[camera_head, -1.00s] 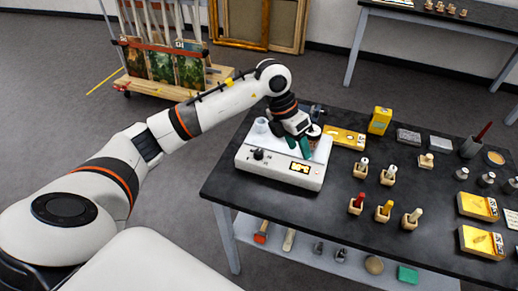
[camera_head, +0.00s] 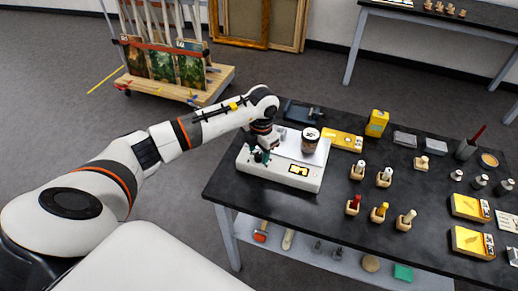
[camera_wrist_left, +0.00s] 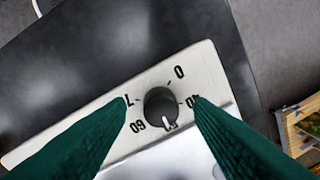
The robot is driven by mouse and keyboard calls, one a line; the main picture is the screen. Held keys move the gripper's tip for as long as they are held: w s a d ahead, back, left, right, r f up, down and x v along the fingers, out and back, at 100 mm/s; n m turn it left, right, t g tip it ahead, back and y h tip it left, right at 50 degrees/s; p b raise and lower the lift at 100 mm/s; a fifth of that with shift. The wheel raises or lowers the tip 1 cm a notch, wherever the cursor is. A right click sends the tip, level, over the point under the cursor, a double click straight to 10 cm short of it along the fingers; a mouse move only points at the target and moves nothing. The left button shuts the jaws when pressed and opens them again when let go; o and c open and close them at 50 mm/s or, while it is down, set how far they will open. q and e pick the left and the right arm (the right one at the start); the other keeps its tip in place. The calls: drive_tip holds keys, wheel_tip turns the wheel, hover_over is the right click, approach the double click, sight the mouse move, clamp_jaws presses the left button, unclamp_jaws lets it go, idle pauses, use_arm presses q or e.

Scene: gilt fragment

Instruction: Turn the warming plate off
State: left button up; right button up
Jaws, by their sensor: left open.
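My left gripper (camera_head: 262,156) is over the plate's front left and hides the knob in the head view. In the left wrist view the black knob (camera_wrist_left: 160,103) lies between my open green fingers, with a gap on each side. Its white pointer faces down in the picture, between 40 and 60, away from 0. My right gripper is out of view.
The dark table (camera_head: 330,205) holds several bottles in wooden holders right of the plate. A yellow box (camera_head: 377,123) and a flat yellow pack (camera_head: 343,139) are behind. A dark grey object (camera_head: 303,111) lies at the back edge. The front left tabletop is clear.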

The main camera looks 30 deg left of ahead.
use_arm(q)
drive_tip(key=shift+f, duration=0.55)
drive_tip(key=c, duration=1)
